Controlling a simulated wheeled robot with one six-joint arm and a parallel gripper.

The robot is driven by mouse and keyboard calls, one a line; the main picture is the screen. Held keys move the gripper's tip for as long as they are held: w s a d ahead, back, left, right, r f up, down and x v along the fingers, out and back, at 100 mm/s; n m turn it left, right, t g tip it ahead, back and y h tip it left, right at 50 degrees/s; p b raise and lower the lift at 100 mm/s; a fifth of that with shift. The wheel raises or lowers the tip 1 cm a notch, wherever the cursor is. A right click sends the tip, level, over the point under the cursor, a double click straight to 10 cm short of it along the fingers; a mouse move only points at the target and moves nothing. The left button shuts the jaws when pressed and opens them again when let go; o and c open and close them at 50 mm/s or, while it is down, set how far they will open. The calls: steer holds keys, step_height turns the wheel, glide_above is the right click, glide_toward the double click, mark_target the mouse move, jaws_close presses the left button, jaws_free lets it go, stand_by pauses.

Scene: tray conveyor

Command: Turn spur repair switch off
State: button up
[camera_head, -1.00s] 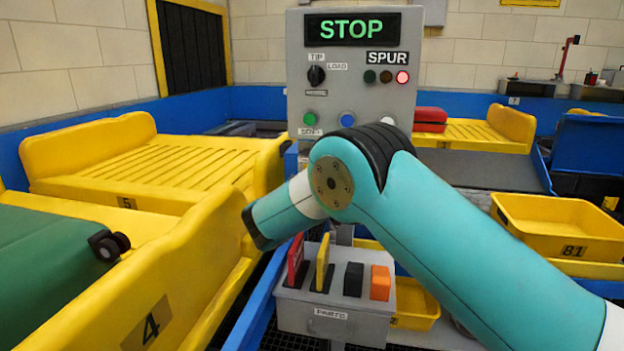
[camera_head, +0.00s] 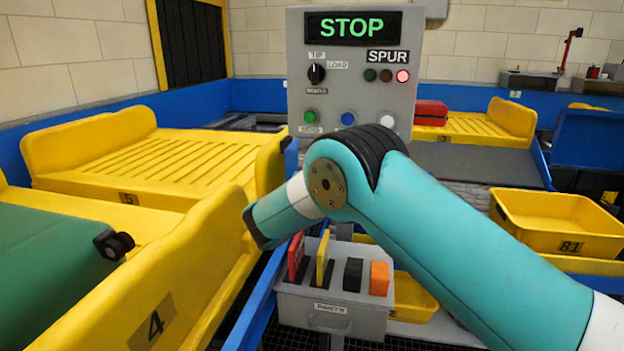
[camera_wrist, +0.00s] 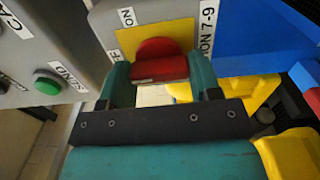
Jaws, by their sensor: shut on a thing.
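In the wrist view a red switch handle (camera_wrist: 158,68) stands on a yellow plate (camera_wrist: 126,40) on a grey box. An "ON" label (camera_wrist: 127,17) sits above the plate, and a partly covered label, ending in F, sits at its left. My gripper (camera_wrist: 160,76) has its teal fingers on both sides of the red handle and is shut on it. The handle's bar lies nearly level in this picture; which setting it is at I cannot tell. In the head view my arm hides the gripper and this switch.
A grey control panel (camera_head: 298,62) shows "STOP" and a lit red SPUR lamp (camera_head: 403,76). A green button (camera_wrist: 47,85) is left of my gripper.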

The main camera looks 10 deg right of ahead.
steer(key=o, duration=0.9)
steer(key=b+v, duration=0.4)
steer(key=v, duration=1.3)
steer(key=shift+s+a, duration=0.1)
steer(key=shift+s, duration=0.15)
